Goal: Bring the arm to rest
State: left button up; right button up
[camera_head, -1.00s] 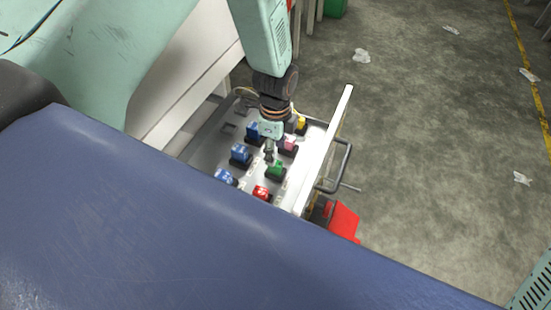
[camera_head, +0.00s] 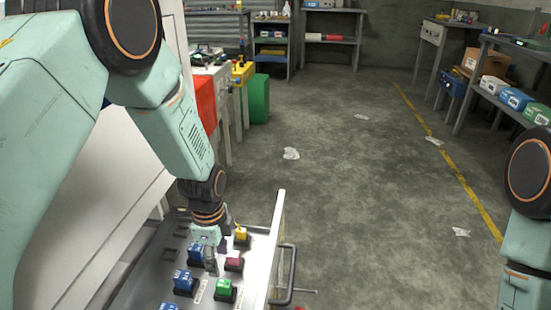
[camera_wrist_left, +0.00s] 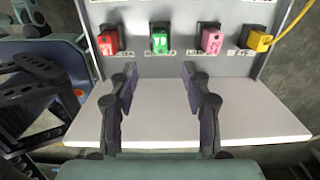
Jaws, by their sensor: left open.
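My left arm comes in from the left in the head view and reaches down over a grey panel (camera_head: 150,288) with coloured plugs. My left gripper (camera_head: 210,262) is above the panel, among the plugs. In the left wrist view the left gripper (camera_wrist_left: 160,88) is open, with nothing between its fingers. Beyond its fingertips the panel holds a red plug (camera_wrist_left: 108,42), a green plug (camera_wrist_left: 159,40), a pink plug (camera_wrist_left: 211,42) and a yellow plug (camera_wrist_left: 258,40). Part of my right arm shows at the right edge of the head view; its gripper is out of view.
A white ledge (camera_wrist_left: 180,118) runs along the panel's near side in the wrist view. A metal handle (camera_head: 288,275) sticks out beside the panel. Shelves (camera_head: 510,85) stand at the right. The grey floor (camera_head: 350,200) is mostly clear, with scraps of paper.

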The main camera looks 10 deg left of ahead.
pick_arm(q)
jog(key=s+f+n+p, duration=0.2)
jog(key=s+n, duration=0.7)
jog(key=s, duration=0.5)
jog(key=s+f+n+p, duration=0.2)
jog(key=s+f+n, duration=0.2)
jog(key=s+n, duration=0.4)
jog(key=s, duration=0.6)
jog(key=shift+s+n, duration=0.15)
jog(key=shift+n, duration=0.25)
